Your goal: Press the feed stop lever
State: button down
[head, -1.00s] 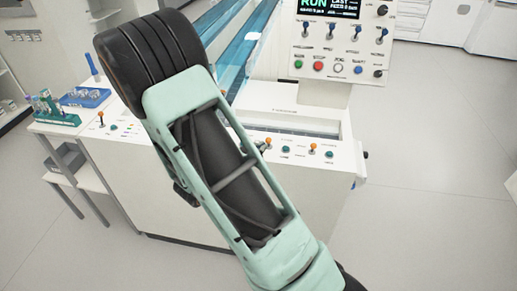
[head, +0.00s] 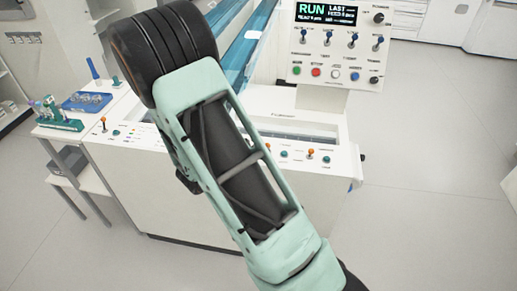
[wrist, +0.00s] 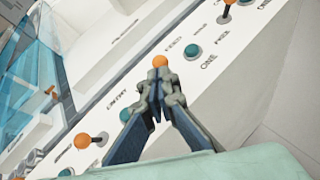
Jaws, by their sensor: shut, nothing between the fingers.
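An orange-knobbed lever (wrist: 160,61) stands just past my fingertips in the wrist view, beside a label that seems to read FEED. Its stem is hidden behind the fingers. My gripper (wrist: 160,92) is shut and empty, its tips close to the knob; I cannot tell if they touch it. Another orange-knobbed lever (wrist: 82,141) is at lower left, and a third (wrist: 228,3) is at the top edge. In the head view my arm hides my gripper and part of the machine's front panel; one orange lever (head: 310,153) shows to the right.
Green buttons (wrist: 192,50) sit between the levers. The upright control panel (head: 337,45) has a RUN display, switches and coloured buttons. Blue clear channels (head: 245,45) run behind my arm. A side table (head: 75,125) with a blue tray stands left. The floor at right is clear.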

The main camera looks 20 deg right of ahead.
jog(key=shift+d+r+p, duration=0.1)
jog(key=shift+r+p, duration=0.15)
jog(key=shift+p, duration=0.15)
jog(key=g+p, duration=0.1)
jog(key=p, duration=0.2)
jog(key=w+r+g+y+p, duration=0.1)
jog(key=p, duration=0.2)
jog(key=shift+w+d+r+n+y, duration=0.1)
jog(key=shift+d+r+n+y, duration=0.2)
jog(key=shift+d, duration=0.1)
jog(key=p, duration=0.1)
jog(key=g+y+p, duration=0.1)
jog(key=p, duration=0.1)
jog(key=shift+w+d+f, duration=0.1)
jog(key=shift+w+d, duration=0.15)
jog(key=shift+w, duration=0.15)
jog(key=shift+w+d+f, duration=0.1)
jog(key=shift+w+d, duration=0.1)
jog(key=shift+w, duration=0.15)
jog(key=shift+r+p, duration=0.6)
jog(key=shift+r, duration=0.25)
